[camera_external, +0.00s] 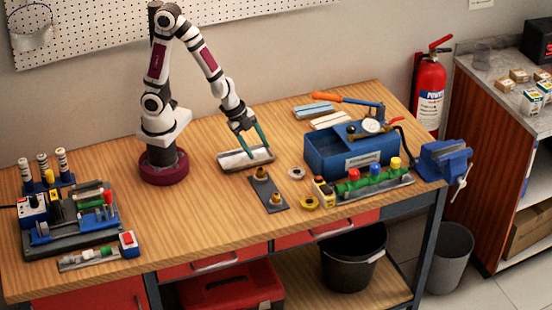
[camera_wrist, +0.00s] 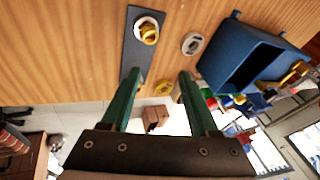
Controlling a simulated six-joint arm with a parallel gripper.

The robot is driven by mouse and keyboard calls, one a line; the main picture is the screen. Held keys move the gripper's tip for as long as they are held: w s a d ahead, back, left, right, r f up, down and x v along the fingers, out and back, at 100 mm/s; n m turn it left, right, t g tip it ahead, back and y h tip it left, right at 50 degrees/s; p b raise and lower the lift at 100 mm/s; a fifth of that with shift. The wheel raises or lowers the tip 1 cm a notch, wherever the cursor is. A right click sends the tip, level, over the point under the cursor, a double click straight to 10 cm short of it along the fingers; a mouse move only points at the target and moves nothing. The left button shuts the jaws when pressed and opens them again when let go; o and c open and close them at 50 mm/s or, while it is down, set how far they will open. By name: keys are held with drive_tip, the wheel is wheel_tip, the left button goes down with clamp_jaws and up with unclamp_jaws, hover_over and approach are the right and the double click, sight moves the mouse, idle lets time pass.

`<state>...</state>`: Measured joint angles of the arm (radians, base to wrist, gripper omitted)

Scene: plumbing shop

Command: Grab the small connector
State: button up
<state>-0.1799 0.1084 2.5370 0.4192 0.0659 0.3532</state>
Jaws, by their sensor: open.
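A dark flat plate (camera_external: 268,188) lies on the bench in front of my arm, with two small brass connectors on it. One brass connector (camera_external: 261,173) is at its far end and the other (camera_external: 276,197) is nearer the bench's front edge. In the wrist view one connector (camera_wrist: 148,32) shows on the plate (camera_wrist: 131,52), in a pale ring. The other cannot be made out there. My gripper (camera_external: 258,152) has green fingers spread apart with nothing between them. It is over the pale tray, behind the plate. In the wrist view my gripper (camera_wrist: 160,76) has its left finger overlapping the plate's end.
The pale tray (camera_external: 231,166) lies below my fingers. A grey ring (camera_external: 296,173) and a yellow roll (camera_external: 310,203) lie right of the plate. A blue pump tank (camera_external: 325,158) and a valve manifold (camera_external: 372,183) stand farther right. Bare bench lies left of the plate.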

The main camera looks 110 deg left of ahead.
sight(276, 194)
drive_tip(key=w+d+f+t+h, duration=0.1)
drive_tip(key=f, duration=0.1)
drive_tip(key=w+d+f+t+h, duration=0.1)
drive_tip(key=w+f, duration=0.1)
drive_tip(key=w+d+f+m+t+h, duration=0.1)
drive_tip(key=w+f, duration=0.1)
drive_tip(key=shift+d+f+h, duration=0.15)
drive_tip(key=shift+f+h, duration=0.15)
drive_tip(key=shift+f, duration=0.05)
drive_tip(key=d+f+n+t+h, duration=0.1)
drive_tip(key=d+f+t+h, duration=0.1)
drive_tip(key=t, duration=0.1)
drive_tip(key=shift+w+d+n, duration=0.35)
drive_tip(key=shift+w+n, duration=0.05)
drive_tip(key=shift+s+n+t+h, duration=0.1)
drive_tip(key=shift+n+t+h, duration=0.3)
drive_tip(key=shift+n+t, duration=0.35)
drive_tip(key=x, duration=0.5)
drive_tip(key=shift+r, duration=0.1)
clamp_jaws()
